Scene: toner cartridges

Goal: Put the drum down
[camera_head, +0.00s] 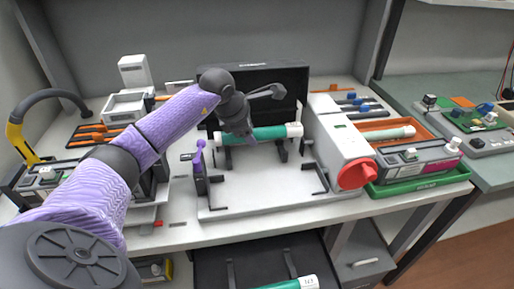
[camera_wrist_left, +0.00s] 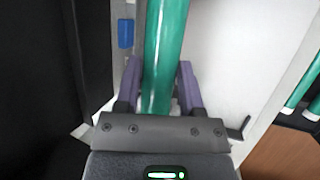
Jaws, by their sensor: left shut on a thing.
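A green drum (camera_head: 272,133) with white ends lies level across the picture above the white fixture plate (camera_head: 255,190). My left gripper (camera_head: 246,136) is shut on it near its left half, from above. In the left wrist view the drum (camera_wrist_left: 165,45) runs between the two purple fingers (camera_wrist_left: 160,80). Black upright holders (camera_head: 282,152) stand on the plate close below the drum; I cannot tell whether it touches them. My right gripper is not in view.
An open black case (camera_head: 265,85) stands behind the fixture. A white unit with a red knob (camera_head: 355,173) is at its right, and a purple-topped lever (camera_head: 199,160) at its left. Another drum lies in an orange tray (camera_head: 385,133); one more (camera_head: 290,284) lies below the table.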

